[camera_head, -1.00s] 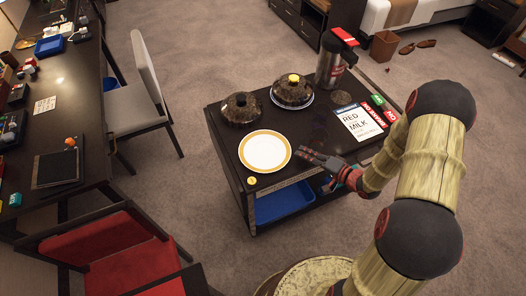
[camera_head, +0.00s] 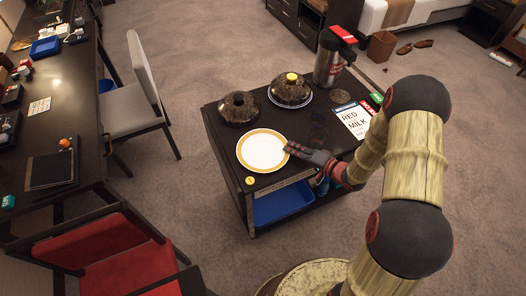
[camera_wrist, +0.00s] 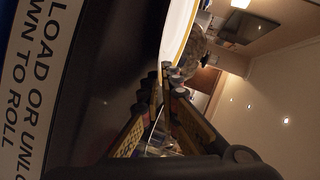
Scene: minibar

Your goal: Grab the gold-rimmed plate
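The white plate with a gold rim (camera_head: 263,151) lies flat on the dark cart top, near its front left corner. My gripper (camera_head: 289,149) is low at the plate's right edge, fingers pointing left at the rim. In the wrist view the plate (camera_wrist: 178,28) stands on edge in the tilted picture, just beyond the fingertips (camera_wrist: 165,75). A narrow gap shows between the fingers, so my gripper looks partly open. Whether the rim is between the fingertips or only close to them is hard to tell.
A sign (camera_head: 352,118) lies right. A small yellow item (camera_head: 250,181) sits at the front corner.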

